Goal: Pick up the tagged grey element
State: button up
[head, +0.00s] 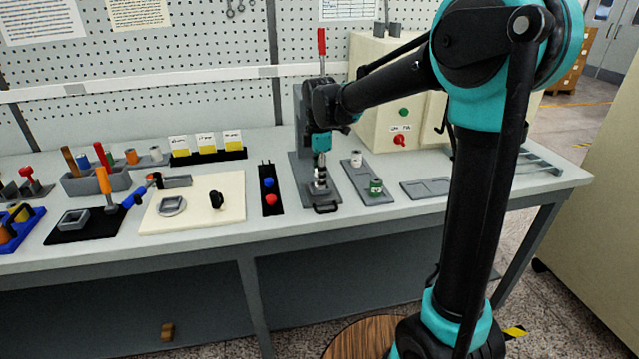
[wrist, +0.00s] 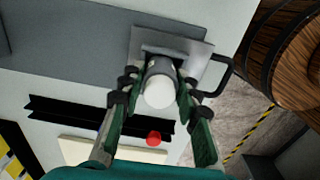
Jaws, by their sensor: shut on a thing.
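My gripper (wrist: 156,76) is shut on a grey cylindrical element (wrist: 160,88) with a pale round end facing the wrist camera. No tag on it can be made out. The element is at a grey plate with a loop handle (wrist: 196,47); I cannot tell whether it touches the plate. In the head view my gripper (head: 320,180) points down over the handled plate at the foot of the lever press, and the held element is hard to make out there. Another grey element (head: 356,158) stands on the grey tray (head: 366,175) to the right.
A green-banded element (head: 376,187) stands on the same tray. A black strip with blue and red knobs (head: 268,192) lies left of the press. The press's red lever (head: 322,42) rises behind my gripper. A cream control box (head: 385,115) stands behind.

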jog(key=shift+c, duration=1.1)
